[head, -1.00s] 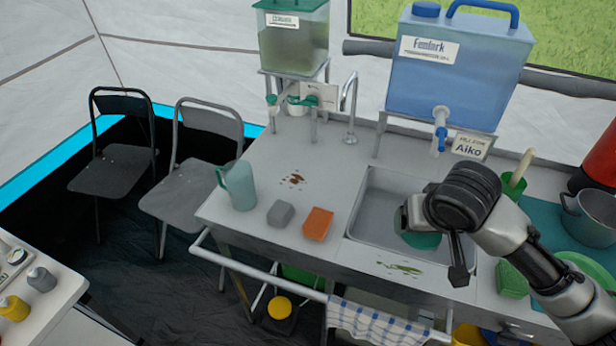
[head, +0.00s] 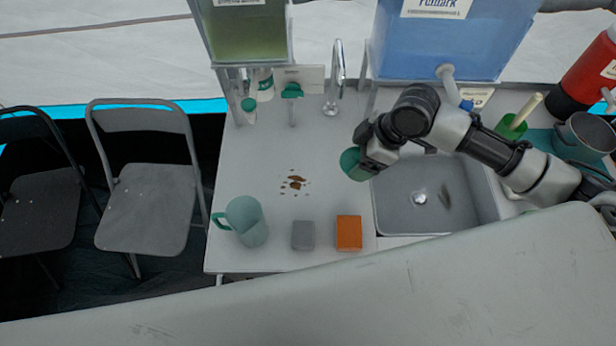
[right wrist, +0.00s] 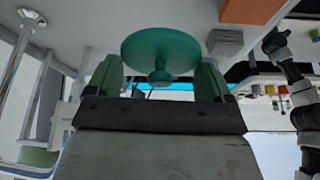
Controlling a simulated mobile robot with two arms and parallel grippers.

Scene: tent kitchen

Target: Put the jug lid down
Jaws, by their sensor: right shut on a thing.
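The green jug lid (head: 352,163) is a round disc with a knob. My right gripper (head: 368,160) is shut on it and holds it beside the left edge of the sink, near the counter's middle. In the right wrist view the lid (right wrist: 160,48) shows from its knob side, between the two fingers (right wrist: 160,80). The pale teal jug (head: 245,222) stands upright near the counter's front left, its top uncovered and its handle to the left.
The counter (head: 250,165) has brown spots (head: 294,182) in its middle. A grey block (head: 303,236) and an orange block (head: 349,233) lie right of the jug. The sink (head: 408,216) is to the right, a tap (head: 335,80) behind. The counter's front right is hidden.

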